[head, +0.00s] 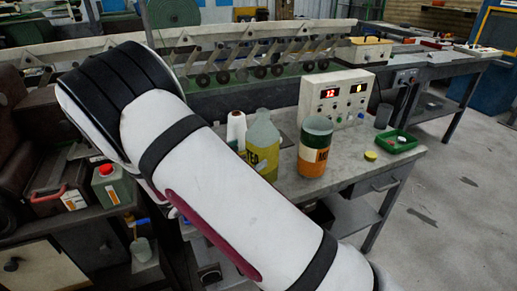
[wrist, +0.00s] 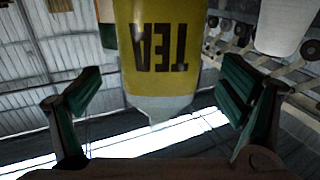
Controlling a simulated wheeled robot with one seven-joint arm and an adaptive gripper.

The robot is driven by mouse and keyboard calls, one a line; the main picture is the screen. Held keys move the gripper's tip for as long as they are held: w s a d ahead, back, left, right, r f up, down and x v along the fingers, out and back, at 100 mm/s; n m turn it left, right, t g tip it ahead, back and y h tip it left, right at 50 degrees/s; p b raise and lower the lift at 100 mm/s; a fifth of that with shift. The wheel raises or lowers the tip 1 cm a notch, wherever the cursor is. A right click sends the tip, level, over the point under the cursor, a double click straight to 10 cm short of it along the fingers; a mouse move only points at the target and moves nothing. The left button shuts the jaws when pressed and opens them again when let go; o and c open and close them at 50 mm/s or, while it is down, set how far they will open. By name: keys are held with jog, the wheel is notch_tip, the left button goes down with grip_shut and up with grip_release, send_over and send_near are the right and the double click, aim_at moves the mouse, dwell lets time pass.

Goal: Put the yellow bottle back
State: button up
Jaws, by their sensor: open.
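The yellow bottle (head: 264,154) stands upright on the grey workbench (head: 350,165), with its lower part partly hidden by my arm in the head view. It has a pale upper part and a yellow label with black TEA lettering. In the wrist view the bottle (wrist: 160,55) appears upside down, between the two green-padded fingers of my gripper (wrist: 160,95). The fingers are spread, with a visible gap on each side of the bottle. My gripper is mostly hidden behind my arm in the head view.
A white roll (head: 236,128) stands left of the bottle, and an orange and green can (head: 314,148) stands close to its right. A control box (head: 336,97), grey cup (head: 383,115), green tray (head: 398,143) and yellow lid (head: 370,155) are further right.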

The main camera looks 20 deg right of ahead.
jog(key=v, duration=0.6)
jog(key=w+a+r+n+t+y, duration=0.2)
jog(key=w+r+n+t+y, duration=0.15)
jog(key=w+r+y, duration=0.6)
jog(key=s+a+r+n+y, duration=0.35)
jog(key=s+r+y, duration=0.25)
jog(key=s+y, duration=0.3)
jog(key=s+d+n+g, duration=0.2)
jog(key=s+d, duration=0.1)
jog(key=s, duration=0.8)
jog(key=s+d+f+n+g+h, duration=0.1)
jog(key=s+d+n+g, duration=0.1)
jog(key=s, duration=0.9)
jog(key=s+d+n+g+h, duration=0.1)
jog(key=s+d+g, duration=0.3)
jog(key=s, duration=0.8)
jog(key=shift+d+f+n, duration=0.3)
jog(key=shift+d+n, duration=0.3)
jog(key=shift+d, duration=0.4)
